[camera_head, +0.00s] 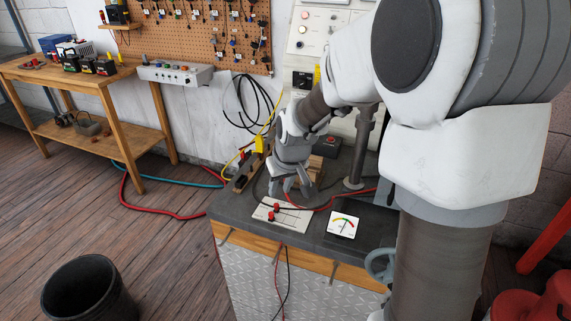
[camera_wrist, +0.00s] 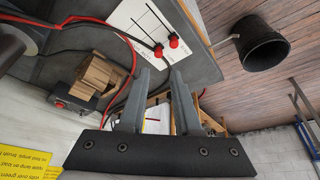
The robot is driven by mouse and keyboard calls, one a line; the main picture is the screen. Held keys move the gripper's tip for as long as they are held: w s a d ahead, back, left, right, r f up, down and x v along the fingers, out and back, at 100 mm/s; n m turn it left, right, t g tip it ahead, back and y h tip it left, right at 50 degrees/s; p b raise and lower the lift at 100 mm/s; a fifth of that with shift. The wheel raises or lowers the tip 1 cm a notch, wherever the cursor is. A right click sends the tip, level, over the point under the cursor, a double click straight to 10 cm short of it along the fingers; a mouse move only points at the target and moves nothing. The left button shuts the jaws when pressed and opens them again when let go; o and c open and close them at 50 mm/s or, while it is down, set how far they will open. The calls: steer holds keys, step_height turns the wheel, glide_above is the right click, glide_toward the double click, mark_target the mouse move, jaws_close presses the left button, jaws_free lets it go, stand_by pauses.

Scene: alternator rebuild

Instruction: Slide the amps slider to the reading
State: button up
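A white slider panel (camera_head: 290,217) lies flat on the dark bench top, with two red knobs (camera_head: 274,212) near its left part. In the wrist view the panel (camera_wrist: 128,16) shows two dark slots, with one red knob (camera_wrist: 174,40) and another red knob (camera_wrist: 158,51) at the slot ends closest to my fingers. Any labels are too small to read. A white gauge (camera_head: 343,225) with a coloured arc and a needle sits right of the panel; its reading is not legible. My gripper (camera_head: 288,191) is above and behind the panel, open and empty, apart from the knobs (camera_wrist: 162,72).
A wooden block (camera_wrist: 94,75) and a red-button box (camera_wrist: 72,98) stand behind the panel. A red cable (camera_head: 325,206) and black cable cross the bench. A vertical post (camera_head: 361,150) rises right of my gripper. A black bin (camera_head: 88,290) stands on the floor.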

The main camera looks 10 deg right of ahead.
steer(key=p+v, duration=0.1)
steer(key=v, duration=0.8)
steer(key=shift+r, duration=0.3)
steer(key=shift+s, duration=0.1)
steer(key=s+r+m+p, duration=0.1)
steer(key=s+r, duration=0.4)
steer(key=s, duration=0.5)
steer(key=s+r+t+p, duration=0.1)
steer(key=s+r+p, duration=0.2)
steer(key=s, duration=0.7)
step_height(320, 180, up, 2)
steer(key=shift+s+r+m+h+p, duration=0.1)
steer(key=shift+s+m+h+p, duration=0.25)
steer(key=shift+m+h, duration=0.05)
steer(key=shift+d, duration=0.1)
